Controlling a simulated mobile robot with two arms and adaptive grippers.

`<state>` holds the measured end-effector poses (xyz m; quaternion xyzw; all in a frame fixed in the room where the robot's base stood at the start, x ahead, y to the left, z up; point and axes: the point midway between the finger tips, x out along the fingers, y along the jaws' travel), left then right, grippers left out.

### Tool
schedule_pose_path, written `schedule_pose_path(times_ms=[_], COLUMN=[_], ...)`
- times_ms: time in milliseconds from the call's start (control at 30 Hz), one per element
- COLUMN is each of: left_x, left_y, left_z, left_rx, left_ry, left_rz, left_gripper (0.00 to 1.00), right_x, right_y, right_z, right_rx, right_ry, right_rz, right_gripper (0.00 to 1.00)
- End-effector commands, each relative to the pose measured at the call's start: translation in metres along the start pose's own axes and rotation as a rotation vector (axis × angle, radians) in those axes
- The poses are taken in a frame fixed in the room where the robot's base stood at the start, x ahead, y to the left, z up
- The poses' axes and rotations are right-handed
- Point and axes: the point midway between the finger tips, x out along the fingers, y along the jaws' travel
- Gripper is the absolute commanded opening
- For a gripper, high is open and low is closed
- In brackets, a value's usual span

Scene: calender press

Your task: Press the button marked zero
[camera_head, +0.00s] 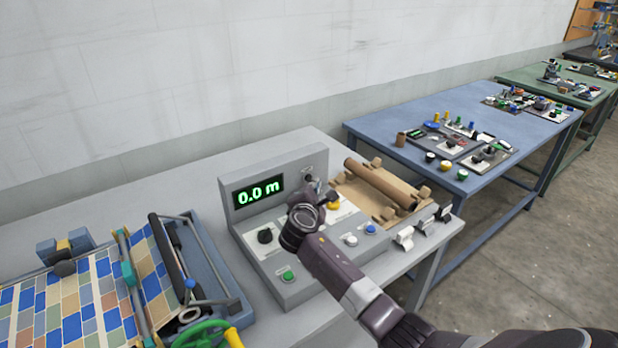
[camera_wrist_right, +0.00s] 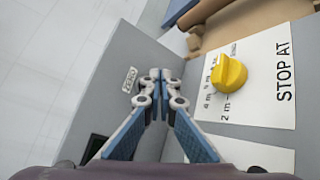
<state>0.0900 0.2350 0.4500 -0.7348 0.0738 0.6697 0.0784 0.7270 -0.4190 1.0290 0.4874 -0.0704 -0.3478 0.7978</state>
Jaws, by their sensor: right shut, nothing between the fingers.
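The grey control console (camera_head: 276,293) has a lit green display (camera_head: 258,191) reading "0.0 m". A small label that appears to read "ZERO" (camera_wrist_right: 129,79) is on the console face in the right wrist view. My right gripper (camera_wrist_right: 155,75) is shut and empty, its fingertips right beside that label. The button itself is hidden behind the fingertips, and I cannot tell whether they touch it. In the head view, my right gripper (camera_head: 315,184) is in front of the console's upright panel, right of the display. My left gripper is not in view.
A yellow knob (camera_wrist_right: 229,73) sits on the "STOP AT" plate, close right of my fingers. The console also has a black knob (camera_head: 265,236), a green button (camera_head: 288,275) and a blue button (camera_head: 370,229). A cardboard roll (camera_head: 381,184) lies to the right.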

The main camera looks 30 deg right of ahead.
Motion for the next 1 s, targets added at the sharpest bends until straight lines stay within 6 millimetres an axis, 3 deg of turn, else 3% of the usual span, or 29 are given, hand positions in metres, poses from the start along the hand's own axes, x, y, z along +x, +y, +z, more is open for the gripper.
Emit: schedule_pose_path(times_ms=[167, 600, 1000], left_x=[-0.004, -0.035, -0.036], left_y=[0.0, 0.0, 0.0], left_z=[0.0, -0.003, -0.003], left_rx=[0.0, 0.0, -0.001], left_ry=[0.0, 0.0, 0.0], left_rz=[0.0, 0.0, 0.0], left_gripper=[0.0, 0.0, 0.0], right_x=[-0.002, -0.031, -0.035], right_y=[-0.001, -0.021, -0.025], right_z=[0.002, 0.024, 0.026], right_rx=[-0.001, -0.001, 0.0], right_ry=[0.0, 0.0, -0.001], right_rz=[-0.001, -0.001, 0.0], right_gripper=[0.0, 0.0, 0.0])
